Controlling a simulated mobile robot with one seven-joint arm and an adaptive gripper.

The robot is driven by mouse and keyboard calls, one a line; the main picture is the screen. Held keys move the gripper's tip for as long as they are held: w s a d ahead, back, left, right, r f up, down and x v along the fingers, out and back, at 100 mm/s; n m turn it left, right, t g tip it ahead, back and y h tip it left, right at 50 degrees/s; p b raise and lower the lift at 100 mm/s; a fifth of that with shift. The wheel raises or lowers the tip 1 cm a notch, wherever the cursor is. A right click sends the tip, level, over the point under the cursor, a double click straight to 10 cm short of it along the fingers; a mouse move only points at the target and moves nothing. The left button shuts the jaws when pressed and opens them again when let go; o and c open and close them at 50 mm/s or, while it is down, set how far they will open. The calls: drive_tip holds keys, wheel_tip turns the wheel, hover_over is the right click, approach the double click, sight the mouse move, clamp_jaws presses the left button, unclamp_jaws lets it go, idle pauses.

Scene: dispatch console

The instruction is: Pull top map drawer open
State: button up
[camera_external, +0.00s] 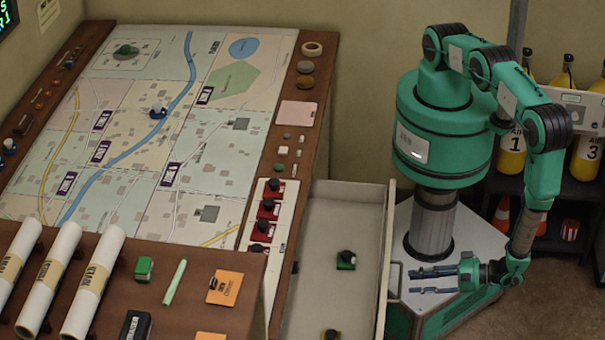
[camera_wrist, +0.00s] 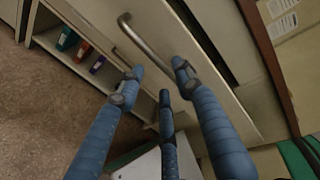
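The top map drawer (camera_external: 330,215) stands pulled out from the right side of the map console, its inside visible from above. Its front panel (camera_external: 386,245) carries a metal bar handle (camera_external: 395,282), which also shows in the wrist view (camera_wrist: 145,42). My gripper (camera_external: 413,281) is just right of the handle, fingers pointing at the panel. In the wrist view my gripper (camera_wrist: 158,75) has its fingers spread and empty, apart from the handle.
The console's map board (camera_external: 140,130), with red-based knobs (camera_external: 264,229) along its right edge, lies left of the drawer. In the wrist view, a shelf with coloured items (camera_wrist: 66,40) is at upper left. Yellow cylinders (camera_external: 511,160) stand on a rack behind my arm.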

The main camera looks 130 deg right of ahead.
sight(401, 281)
drive_tip(key=shift+x, duration=1.6)
clamp_jaws()
